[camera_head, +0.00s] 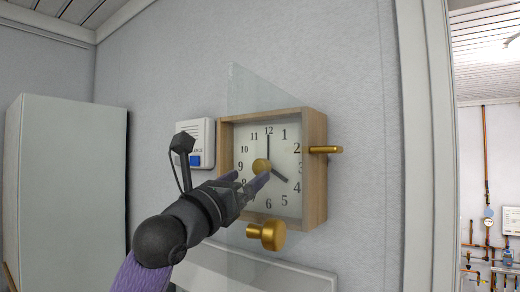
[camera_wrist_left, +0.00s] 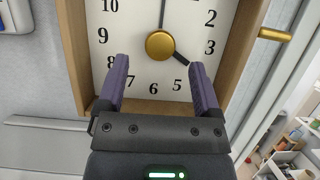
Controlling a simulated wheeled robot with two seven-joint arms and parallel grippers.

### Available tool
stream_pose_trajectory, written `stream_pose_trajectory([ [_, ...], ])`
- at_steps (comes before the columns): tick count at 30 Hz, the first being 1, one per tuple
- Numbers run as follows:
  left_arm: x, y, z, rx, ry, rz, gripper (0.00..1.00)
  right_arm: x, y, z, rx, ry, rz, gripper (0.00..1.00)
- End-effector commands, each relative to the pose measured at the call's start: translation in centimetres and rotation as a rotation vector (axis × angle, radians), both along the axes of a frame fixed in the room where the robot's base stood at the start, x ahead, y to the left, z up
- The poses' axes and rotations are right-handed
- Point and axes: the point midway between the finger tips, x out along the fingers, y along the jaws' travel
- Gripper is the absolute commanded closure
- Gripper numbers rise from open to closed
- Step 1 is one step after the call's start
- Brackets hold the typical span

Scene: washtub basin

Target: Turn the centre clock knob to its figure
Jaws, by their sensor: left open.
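The wooden-framed clock (camera_head: 316,175) hangs on the wall, its white face toward me. Its long hand points at 12 and its short hand at 4. The round brass centre knob (camera_head: 262,166) sits mid-face; it also shows in the left wrist view (camera_wrist_left: 160,46). My left gripper (camera_head: 251,179) is in front of the lower face, open, its purple fingers pointing at the clock. In the left wrist view the fingertips (camera_wrist_left: 160,65) lie to either side of the knob and slightly below it, with nothing between them. My right gripper is out of view.
A brass peg (camera_head: 326,150) sticks out of the clock's right side. A brass knob (camera_head: 266,236) is below the clock. A clear panel (camera_head: 250,90) stands by the clock's left. A white box with a blue patch (camera_head: 195,160) is on the wall; a pale cabinet (camera_head: 70,190) stands left.

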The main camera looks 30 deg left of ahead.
Motion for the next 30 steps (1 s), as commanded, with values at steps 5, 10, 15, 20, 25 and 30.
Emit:
stream_pose_trajectory([
  [5, 2.6, -0.2, 1.4, -0.002, 0.002, -0.002, 0.16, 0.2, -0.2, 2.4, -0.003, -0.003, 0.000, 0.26],
  [10, 3.1, -0.3, 1.2, 0.000, 0.001, -0.002, 0.16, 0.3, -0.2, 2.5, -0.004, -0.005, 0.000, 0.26],
  [15, 3.1, -0.3, 1.1, 0.000, 0.001, -0.002, 0.22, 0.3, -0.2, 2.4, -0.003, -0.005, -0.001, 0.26],
  [20, 3.1, -0.3, 1.1, -0.001, 0.001, -0.003, 0.56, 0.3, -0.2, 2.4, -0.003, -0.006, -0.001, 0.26],
  [25, 3.1, -0.3, 1.1, -0.001, 0.001, -0.003, 0.92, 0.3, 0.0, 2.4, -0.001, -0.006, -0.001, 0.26],
  [30, 3.1, -0.3, 1.1, 0.000, 0.001, -0.003, 1.00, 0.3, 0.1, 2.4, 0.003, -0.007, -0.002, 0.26],
])
